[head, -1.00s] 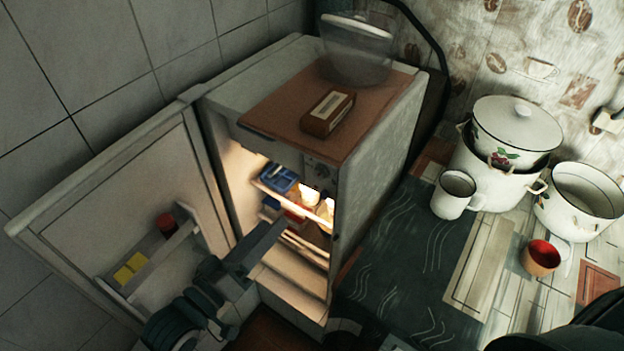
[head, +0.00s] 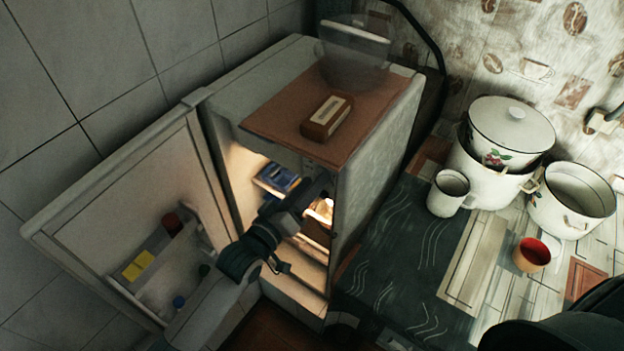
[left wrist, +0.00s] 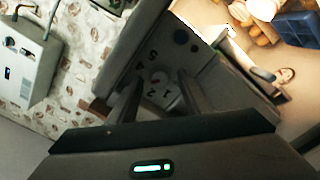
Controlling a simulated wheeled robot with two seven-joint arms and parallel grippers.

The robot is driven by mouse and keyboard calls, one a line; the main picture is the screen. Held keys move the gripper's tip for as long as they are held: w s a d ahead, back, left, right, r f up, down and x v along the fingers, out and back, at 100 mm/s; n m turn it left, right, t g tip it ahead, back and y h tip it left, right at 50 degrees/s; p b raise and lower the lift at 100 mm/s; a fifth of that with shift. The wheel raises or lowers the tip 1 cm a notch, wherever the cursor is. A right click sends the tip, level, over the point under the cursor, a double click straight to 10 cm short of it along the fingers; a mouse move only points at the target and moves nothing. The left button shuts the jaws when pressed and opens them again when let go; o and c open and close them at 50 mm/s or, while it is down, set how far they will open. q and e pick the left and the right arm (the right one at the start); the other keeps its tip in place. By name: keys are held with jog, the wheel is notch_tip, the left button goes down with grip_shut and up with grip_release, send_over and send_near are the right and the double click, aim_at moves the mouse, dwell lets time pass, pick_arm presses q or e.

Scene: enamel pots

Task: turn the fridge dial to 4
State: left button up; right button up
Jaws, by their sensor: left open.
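The fridge (head: 385,150) stands with its door (head: 120,215) wide open on the left and its inside lit. My left gripper (head: 322,184) reaches into the upper front of the fridge and hides the control panel in the head view. In the left wrist view the numbered dial (left wrist: 160,82) shows on the grey panel between the two fingers of my open left gripper (left wrist: 159,92). Several digits are seen around it; its exact setting is too small to tell. I cannot tell whether the fingers touch it. My right gripper is out of view.
A brown box-like item (head: 326,117) and a clear container (head: 354,58) are on the fridge top. White enamel pots (head: 510,125), a white mug (head: 447,192) and a red-lined cup (head: 531,254) stand on the counter at right. A blue box (head: 277,178) is inside the fridge.

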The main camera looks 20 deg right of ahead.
pick_arm(q)
jog(key=shift+w+d, duration=0.2)
jog(key=shift+d, duration=0.05)
jog(key=c, duration=1.1)
jog(key=shift+o, duration=0.2)
jog(key=shift+m, duration=0.4)
jog(key=m, duration=0.8)
